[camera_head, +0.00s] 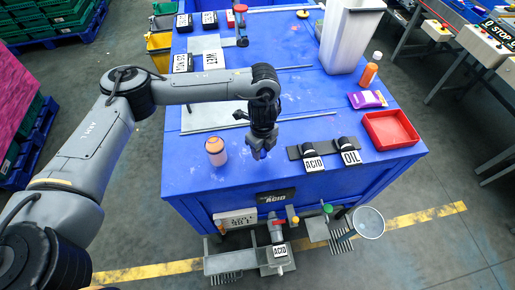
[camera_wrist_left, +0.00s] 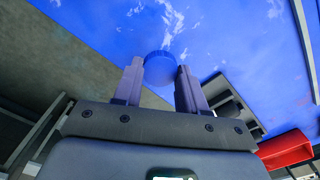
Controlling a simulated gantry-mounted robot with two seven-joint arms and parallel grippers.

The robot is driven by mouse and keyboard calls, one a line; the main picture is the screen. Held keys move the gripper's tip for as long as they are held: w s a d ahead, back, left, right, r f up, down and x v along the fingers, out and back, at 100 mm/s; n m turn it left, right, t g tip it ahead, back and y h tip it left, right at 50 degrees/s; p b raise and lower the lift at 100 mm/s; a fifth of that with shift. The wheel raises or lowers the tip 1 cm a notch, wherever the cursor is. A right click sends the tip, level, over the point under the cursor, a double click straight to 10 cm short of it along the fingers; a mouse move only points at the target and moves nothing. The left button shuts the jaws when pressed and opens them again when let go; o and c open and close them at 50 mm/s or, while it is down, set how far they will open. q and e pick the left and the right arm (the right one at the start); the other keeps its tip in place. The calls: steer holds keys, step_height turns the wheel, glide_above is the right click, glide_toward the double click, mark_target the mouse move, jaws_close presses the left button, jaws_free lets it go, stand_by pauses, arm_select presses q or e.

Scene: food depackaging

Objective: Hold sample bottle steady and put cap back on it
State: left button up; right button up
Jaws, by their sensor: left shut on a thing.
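My left gripper (camera_head: 262,152) points down over the front part of the blue table. In the left wrist view its fingers (camera_wrist_left: 158,78) are shut on a round blue cap (camera_wrist_left: 159,69), held between the fingertips. The cap is too small to make out in the head view. A peach-orange bottle (camera_head: 216,152) stands upright on the table, left of and apart from the gripper. Whether its top is open is too small to tell. A second orange bottle (camera_head: 369,72) stands at the right edge. My right gripper is not in view.
Two dark holders labelled ACID (camera_head: 313,164) and OIL (camera_head: 350,157) lie right of the gripper. A red tray (camera_head: 391,130), a purple packet (camera_head: 367,99) and a tall white bin (camera_head: 349,35) are farther right. The table (camera_head: 190,178) is bare around the peach bottle.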

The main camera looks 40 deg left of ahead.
arm_select(q)
steer(key=s+d+r+p, duration=0.1)
steer(key=s+d+r, duration=0.1)
steer(key=d+r, duration=0.3)
steer(key=d, duration=0.4)
steer(key=shift+d+r, duration=0.2)
steer(key=shift+r, duration=0.1)
